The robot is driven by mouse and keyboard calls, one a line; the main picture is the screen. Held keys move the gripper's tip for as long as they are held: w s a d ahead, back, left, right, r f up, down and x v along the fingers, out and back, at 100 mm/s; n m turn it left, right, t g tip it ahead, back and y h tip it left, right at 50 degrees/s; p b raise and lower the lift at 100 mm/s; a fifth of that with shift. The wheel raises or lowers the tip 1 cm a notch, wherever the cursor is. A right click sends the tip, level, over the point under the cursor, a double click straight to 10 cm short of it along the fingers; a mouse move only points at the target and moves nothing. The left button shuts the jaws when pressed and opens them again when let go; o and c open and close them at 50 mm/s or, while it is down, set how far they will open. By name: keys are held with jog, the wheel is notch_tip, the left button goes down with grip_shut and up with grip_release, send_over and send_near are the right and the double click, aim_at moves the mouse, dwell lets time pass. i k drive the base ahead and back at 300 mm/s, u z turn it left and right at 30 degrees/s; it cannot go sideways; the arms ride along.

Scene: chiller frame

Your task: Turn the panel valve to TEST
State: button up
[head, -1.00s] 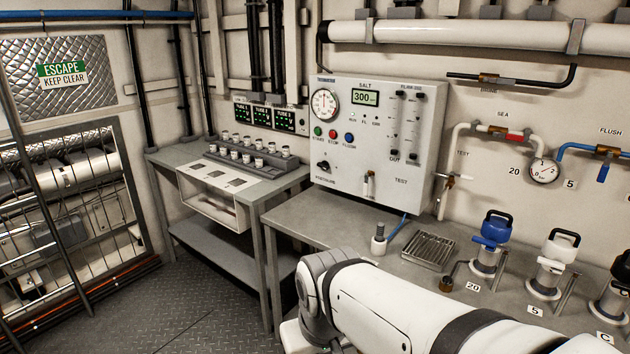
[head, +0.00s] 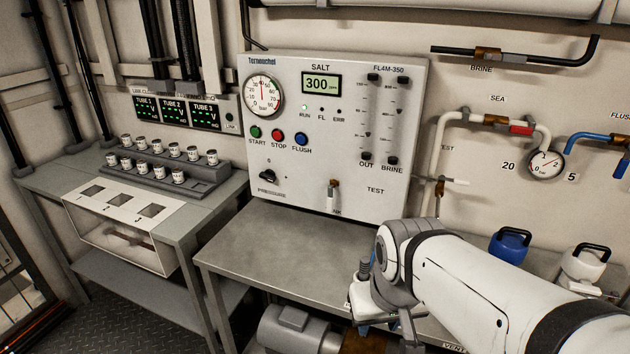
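The grey control panel (head: 300,230) stands against the back wall behind the grey bench. The panel valve (head: 332,195) is a small fitting low on its front, with a pale, roughly vertical body and an orange-brown part. The word TEST is printed to its right; a label below it is partly unreadable. I cannot tell exactly where its handle points. My white arm reaches in from the lower right. Its grey wrist end (head: 385,300) is bent down over the bench front, below and right of the valve, not touching it. The fingers are not clear.
A black pressure knob (head: 268,175) sits left of the valve, below coloured buttons. The bench top (head: 270,245) before the panel is clear. A rack of small cups (head: 165,175) stands left. A blue-topped vessel (head: 510,245) and pipes are right.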

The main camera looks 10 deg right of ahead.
aim_at(329, 199)
jog(key=u, duration=0.05)
jog(key=k, duration=1.25)
jog(key=u, duration=0.25)
jog(key=i, duration=1.9)
jog(key=z, duration=0.55)
